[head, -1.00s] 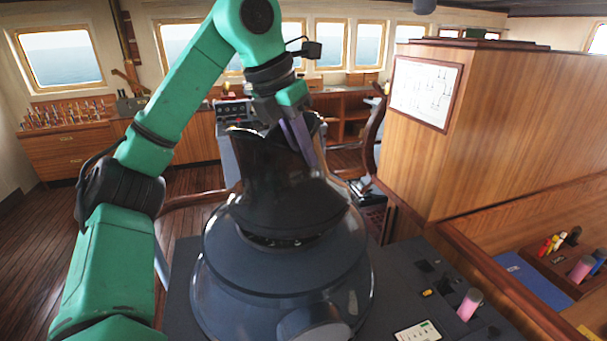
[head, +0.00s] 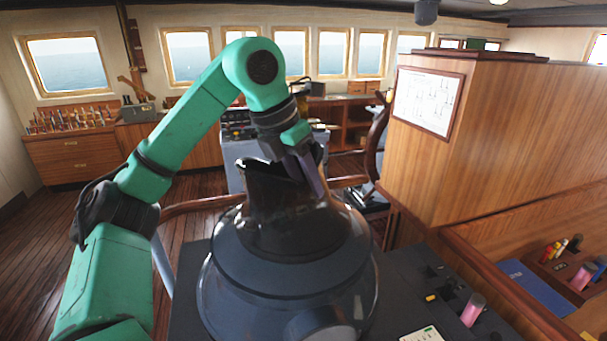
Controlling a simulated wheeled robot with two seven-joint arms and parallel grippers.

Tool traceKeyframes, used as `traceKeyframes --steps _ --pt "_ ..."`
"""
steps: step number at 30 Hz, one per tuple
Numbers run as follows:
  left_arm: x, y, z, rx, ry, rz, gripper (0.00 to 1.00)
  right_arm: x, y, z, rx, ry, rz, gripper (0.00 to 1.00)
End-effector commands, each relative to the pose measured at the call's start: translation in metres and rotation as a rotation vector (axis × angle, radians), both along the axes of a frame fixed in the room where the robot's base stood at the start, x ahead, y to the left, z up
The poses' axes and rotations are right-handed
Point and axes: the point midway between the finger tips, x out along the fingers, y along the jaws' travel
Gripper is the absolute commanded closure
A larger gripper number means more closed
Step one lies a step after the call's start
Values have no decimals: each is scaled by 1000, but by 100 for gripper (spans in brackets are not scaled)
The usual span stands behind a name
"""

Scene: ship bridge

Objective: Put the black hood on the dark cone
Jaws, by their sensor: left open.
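The black hood (head: 285,205) sits upright over the top of the dark cone (head: 290,268), a broad dark dome-like body on the grey console. The hood's lower rim is down around the upper part of the cone. My left gripper (head: 312,182) reaches down from above at the hood's upper right rim. It is open, with one long finger showing against the hood's right side. The other finger is hidden or hard to make out. My right gripper is not in view.
The grey console top (head: 405,280) holds a pink cylinder (head: 473,309) and a white card (head: 420,334) to the right. A wooden cabinet (head: 500,140) with a framed chart stands on the right. A wooden rail (head: 205,204) runs behind the cone.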

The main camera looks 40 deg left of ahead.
Motion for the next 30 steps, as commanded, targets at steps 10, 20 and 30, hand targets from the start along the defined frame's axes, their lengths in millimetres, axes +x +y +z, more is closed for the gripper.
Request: traceKeyframes --steps 10,20,30 --pt "-15 5 41 3 -7 -2 57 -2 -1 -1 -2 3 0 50" --pt "-28 9 74 2 -6 -3 57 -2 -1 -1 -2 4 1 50" --pt "-41 14 106 1 -2 -3 57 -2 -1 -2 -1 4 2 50"
